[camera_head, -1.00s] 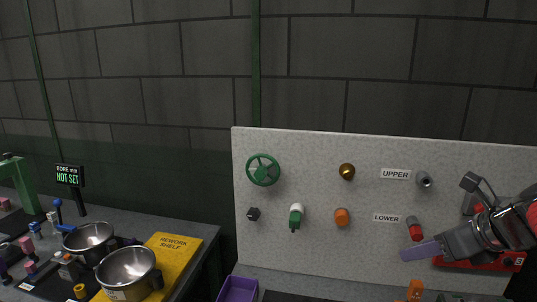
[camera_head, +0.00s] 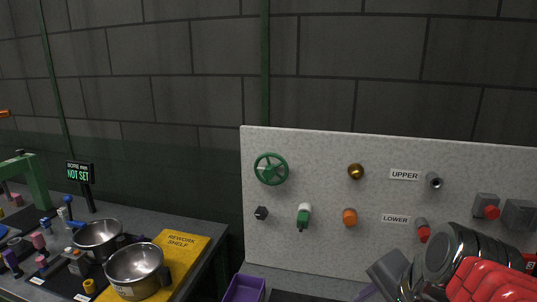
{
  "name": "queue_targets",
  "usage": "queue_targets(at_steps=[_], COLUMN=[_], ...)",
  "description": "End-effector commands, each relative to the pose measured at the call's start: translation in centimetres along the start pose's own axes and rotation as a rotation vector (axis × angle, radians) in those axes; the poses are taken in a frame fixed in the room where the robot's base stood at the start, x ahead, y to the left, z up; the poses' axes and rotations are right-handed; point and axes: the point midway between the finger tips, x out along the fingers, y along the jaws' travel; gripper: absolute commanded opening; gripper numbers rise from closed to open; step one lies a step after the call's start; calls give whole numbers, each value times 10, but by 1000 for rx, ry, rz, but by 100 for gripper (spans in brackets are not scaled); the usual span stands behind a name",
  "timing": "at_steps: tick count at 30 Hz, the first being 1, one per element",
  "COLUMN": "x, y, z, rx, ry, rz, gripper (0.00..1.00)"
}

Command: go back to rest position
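My gripper (camera_head: 388,280) is at the bottom right, low in front of the pegboard panel. My dark grey wrist and red arm link fill the bottom right corner. The gripper's fingertips are partly cut off by the lower edge, with a pale lavender piece just showing beside them. I cannot tell whether the fingers are open or shut, or whether they hold anything.
The white panel (camera_head: 330,250) carries a green wheel (camera_head: 271,169), several knobs and pegs, and UPPER and LOWER labels. Two steel pots (camera_head: 135,270) (camera_head: 97,236) stand on the left bench by the yellow rework shelf (camera_head: 187,254). A purple bin (camera_head: 245,288) sits at the bottom middle.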

Motion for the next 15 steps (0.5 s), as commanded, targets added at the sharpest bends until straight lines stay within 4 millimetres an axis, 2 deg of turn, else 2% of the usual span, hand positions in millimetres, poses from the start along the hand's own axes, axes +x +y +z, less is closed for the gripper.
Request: queue_targets(at_steps=[6,15], x=[3,8], y=[13,32], z=[27,54], rx=[-396,-916], ry=[26,60], rz=[29,67], gripper=[44,44])
